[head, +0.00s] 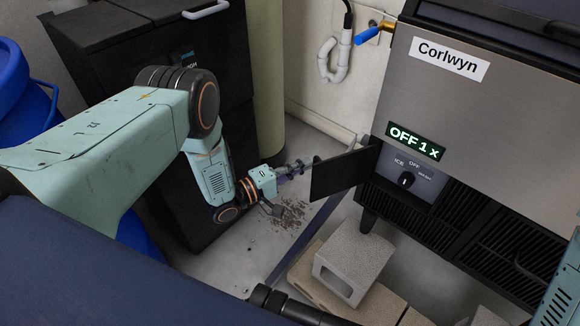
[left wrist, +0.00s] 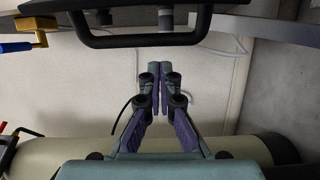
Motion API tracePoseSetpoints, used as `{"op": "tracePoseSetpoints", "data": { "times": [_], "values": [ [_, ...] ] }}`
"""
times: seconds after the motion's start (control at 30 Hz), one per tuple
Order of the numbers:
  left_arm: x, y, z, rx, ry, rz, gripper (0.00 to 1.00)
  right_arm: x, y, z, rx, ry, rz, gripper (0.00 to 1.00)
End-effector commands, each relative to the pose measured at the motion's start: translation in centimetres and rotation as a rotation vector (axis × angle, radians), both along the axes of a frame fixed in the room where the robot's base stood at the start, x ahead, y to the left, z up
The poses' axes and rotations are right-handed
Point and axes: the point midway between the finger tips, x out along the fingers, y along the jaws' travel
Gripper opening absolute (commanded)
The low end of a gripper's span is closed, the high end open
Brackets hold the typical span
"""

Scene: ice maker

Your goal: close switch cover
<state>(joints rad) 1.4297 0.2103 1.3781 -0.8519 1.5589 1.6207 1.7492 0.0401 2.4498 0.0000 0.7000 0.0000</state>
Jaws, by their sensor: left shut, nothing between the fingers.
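The switch cover (head: 340,173), a flat black panel, stands open, swung out to the left of the switch panel (head: 408,182) on the ice maker (head: 470,110). The dark knob (head: 406,180) on that panel is uncovered. My left gripper (head: 314,161) is at the cover's outer left edge; its tips are partly hidden there, and I cannot tell whether they touch it. In the left wrist view its two fingers (left wrist: 153,77) are shut together with nothing between them. My right gripper is not in view.
A blue-handled valve (head: 367,35) and white pipe (head: 333,60) are on the wall behind. Concrete blocks (head: 352,262) stand below the ice maker. A black cabinet (head: 150,60) and blue barrel (head: 20,90) are at left. A black handle (left wrist: 140,40) crosses the top of the left wrist view.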

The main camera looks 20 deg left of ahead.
Motion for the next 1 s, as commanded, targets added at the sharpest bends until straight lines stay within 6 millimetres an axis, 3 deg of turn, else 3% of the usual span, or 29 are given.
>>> {"op": "tracePoseSetpoints", "data": {
  "times": [0.27, 1.0],
  "values": [
    [-1.6, -1.1, 0.2, 0.001, -0.003, 0.001, 0.0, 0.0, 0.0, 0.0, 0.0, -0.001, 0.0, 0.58],
    [-1.6, -1.5, 0.2, 0.0, -0.004, 0.017, 0.0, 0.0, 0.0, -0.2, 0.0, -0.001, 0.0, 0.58]
  ]
}}
